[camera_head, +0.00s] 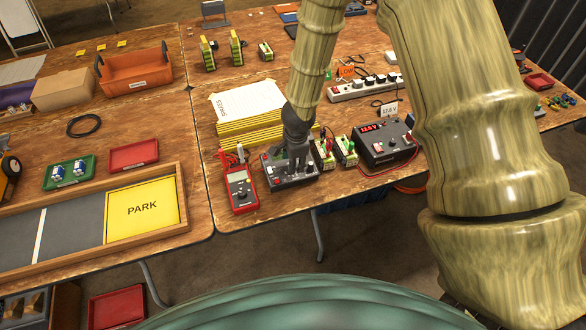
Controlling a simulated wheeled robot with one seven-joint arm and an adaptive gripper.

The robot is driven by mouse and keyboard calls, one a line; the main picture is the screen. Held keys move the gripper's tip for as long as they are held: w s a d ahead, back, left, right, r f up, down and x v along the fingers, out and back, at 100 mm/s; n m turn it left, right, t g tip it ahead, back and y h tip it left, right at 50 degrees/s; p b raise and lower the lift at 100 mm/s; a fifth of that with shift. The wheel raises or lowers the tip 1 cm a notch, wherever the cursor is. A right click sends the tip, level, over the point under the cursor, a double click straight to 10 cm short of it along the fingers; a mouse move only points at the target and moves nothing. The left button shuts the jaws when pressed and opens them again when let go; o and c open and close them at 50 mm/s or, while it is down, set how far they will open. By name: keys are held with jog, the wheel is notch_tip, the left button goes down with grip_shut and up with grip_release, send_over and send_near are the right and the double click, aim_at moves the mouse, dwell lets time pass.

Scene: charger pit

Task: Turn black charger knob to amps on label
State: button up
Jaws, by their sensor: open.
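A dark charger box (305,180) with small red parts on its front stands near the table's front edge. My gripper (297,165) points down right over it, open, and hides much of its top. I see no knob on it, and I cannot tell whether the fingers touch it. A second dark box (372,153) with a lit red display, seemingly 12.6 V, and small knobs stands to the right. A small white label (389,110) stands behind that box, seemingly reading 17.4 V.
A red multimeter (240,187) lies left of my gripper. Two green-and-yellow battery packs (347,151) stand between the dark boxes. A yellow-edged paper stack (248,108) and a white power strip (365,87) lie behind. A wooden-framed tray (180,203) is left.

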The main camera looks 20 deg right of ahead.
jog(key=shift+w+f+b, duration=0.25)
jog(key=shift+f+b, duration=0.2)
jog(key=shift+f, duration=0.85)
grip_shut()
